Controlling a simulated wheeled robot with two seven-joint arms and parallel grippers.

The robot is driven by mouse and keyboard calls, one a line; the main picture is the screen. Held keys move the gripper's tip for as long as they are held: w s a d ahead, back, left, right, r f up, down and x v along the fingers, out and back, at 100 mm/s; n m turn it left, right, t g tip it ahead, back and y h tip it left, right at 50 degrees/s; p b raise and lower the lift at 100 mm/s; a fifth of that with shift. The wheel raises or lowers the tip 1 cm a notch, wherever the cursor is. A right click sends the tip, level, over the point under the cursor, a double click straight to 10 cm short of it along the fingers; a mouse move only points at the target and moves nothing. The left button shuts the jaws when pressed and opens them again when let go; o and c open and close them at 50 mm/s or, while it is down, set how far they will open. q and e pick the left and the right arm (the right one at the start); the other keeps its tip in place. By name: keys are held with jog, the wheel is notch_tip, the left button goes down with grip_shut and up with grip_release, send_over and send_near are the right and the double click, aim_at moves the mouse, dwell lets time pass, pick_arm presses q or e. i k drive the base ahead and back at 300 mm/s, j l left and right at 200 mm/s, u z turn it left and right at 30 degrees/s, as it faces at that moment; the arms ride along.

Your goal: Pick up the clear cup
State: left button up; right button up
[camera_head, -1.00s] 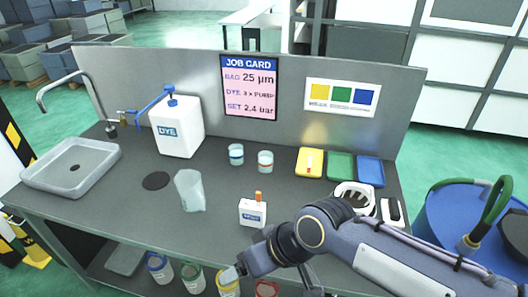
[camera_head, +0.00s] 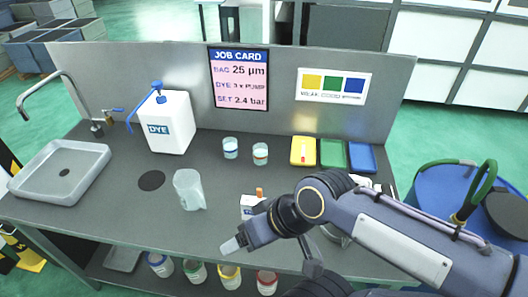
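A clear, slightly frosted cup (camera_head: 188,190) stands on the grey bench top (camera_head: 110,215), left of the middle, with a spout or handle bulge at its lower right. It looks empty. My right gripper (camera_head: 233,246) is over the front part of the bench, right of the cup and nearer the camera, apart from it. Its fingers are small and seen from above, so I cannot tell whether they are open. My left gripper is not in view.
A white DYE jug (camera_head: 167,125) and a dark round pad (camera_head: 151,180) are near the cup. Two small banded cups (camera_head: 230,148) (camera_head: 260,154) stand behind. A sink tray (camera_head: 62,170) is left. My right arm partly hides a small white box (camera_head: 248,208).

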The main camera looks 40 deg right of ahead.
aim_at(260, 150)
jog(key=i+j+z, duration=0.7)
jog(key=i, duration=0.15)
